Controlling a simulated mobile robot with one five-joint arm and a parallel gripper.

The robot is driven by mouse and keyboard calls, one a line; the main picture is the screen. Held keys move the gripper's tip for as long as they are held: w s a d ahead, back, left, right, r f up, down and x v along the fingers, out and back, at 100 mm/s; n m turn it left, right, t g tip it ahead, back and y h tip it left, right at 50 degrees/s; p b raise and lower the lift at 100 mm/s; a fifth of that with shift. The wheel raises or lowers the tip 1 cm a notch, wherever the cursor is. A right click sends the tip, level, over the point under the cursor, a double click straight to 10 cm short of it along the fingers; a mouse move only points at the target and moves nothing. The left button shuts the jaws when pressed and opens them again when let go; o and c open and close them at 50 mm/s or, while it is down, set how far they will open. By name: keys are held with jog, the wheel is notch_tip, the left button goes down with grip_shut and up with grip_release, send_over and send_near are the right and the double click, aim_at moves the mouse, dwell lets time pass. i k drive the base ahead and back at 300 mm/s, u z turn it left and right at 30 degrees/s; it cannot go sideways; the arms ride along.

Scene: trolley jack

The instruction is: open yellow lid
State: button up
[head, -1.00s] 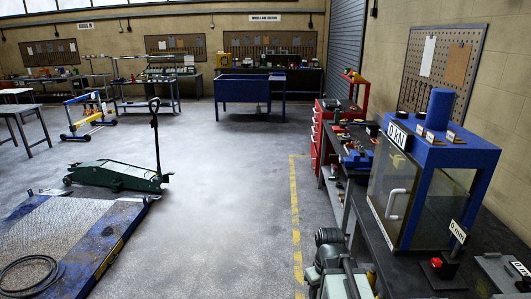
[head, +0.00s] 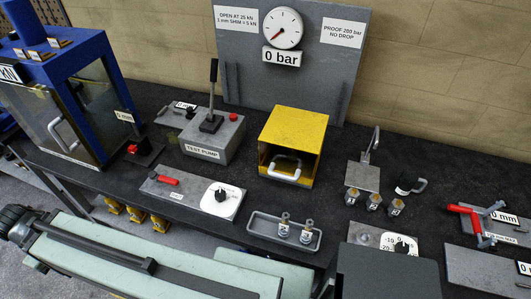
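A yellow box-shaped lid (head: 296,128) stands on the dark bench, right of the middle in the head view. Its top and right side are plain yellow. Its front is a yellow frame around a dark window or opening; I cannot tell which. A pale loop handle (head: 285,166) sits at the lower front. The lid rests down on the bench, and what it covers is mostly hidden. My own pale green arm lies across the lower left, in front of the bench and apart from the lid. I cannot make out my gripper's fingers in this view.
A test pump (head: 211,138) with an upright lever stands left of the lid. A panel with a gauge (head: 283,28) rises behind. A tray (head: 262,229) with small fittings and a dial plate (head: 222,200) lie in front. A hook stand (head: 365,172) is at right.

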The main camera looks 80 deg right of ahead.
aim_at(304, 131)
jog(key=z, duration=1.5)
jog(key=k, duration=1.75)
jog(key=z, duration=0.65)
